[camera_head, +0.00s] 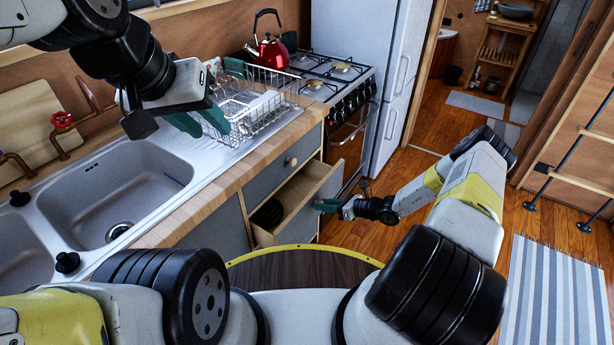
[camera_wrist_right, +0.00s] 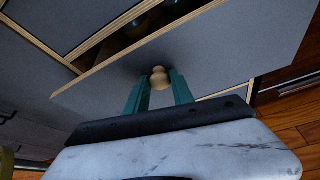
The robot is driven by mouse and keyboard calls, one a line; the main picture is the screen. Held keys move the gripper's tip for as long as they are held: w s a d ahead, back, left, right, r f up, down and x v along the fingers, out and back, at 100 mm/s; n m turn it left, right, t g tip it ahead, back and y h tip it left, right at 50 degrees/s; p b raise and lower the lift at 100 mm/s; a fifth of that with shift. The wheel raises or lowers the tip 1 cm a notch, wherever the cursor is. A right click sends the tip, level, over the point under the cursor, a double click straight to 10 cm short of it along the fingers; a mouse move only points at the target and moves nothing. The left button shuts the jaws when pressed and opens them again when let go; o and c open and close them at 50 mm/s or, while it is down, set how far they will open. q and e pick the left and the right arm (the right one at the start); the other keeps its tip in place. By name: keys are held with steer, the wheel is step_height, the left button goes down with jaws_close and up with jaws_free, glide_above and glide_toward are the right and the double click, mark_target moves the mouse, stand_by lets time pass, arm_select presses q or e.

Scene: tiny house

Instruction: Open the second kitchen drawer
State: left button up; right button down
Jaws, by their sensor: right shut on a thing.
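The second drawer (camera_head: 299,189), below the top drawer (camera_head: 283,158), stands pulled out from the counter in the head view. Its pale wooden side and edges show, with dark round dishes (camera_head: 266,214) inside. In the right wrist view its grey front (camera_wrist_right: 220,50) has a round wooden knob (camera_wrist_right: 159,78). My right gripper (camera_head: 328,206) is at the drawer front, its two teal fingers shut on the knob; it also shows in the wrist view (camera_wrist_right: 160,88). My left gripper (camera_head: 200,120) hangs over the counter by the dish rack, fingers apart and empty.
A wire dish rack (camera_head: 262,104) and a double sink (camera_head: 130,200) are on the counter. A stove (camera_head: 335,80) with a red kettle (camera_head: 271,52) and a white fridge (camera_head: 370,60) stand beyond.

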steer(key=s+d, duration=0.9)
steer(key=d, duration=0.4)
steer(key=s+d, duration=0.9)
steer(key=d, duration=0.4)
steer(key=shift+s, duration=0.4)
steer(key=c, duration=1.1)
jaws_free()
steer(key=v, duration=0.7)
steer(key=shift+s+d+r, duration=0.15)
steer(key=shift+s+d, duration=0.05)
steer(key=shift+d, duration=0.1)
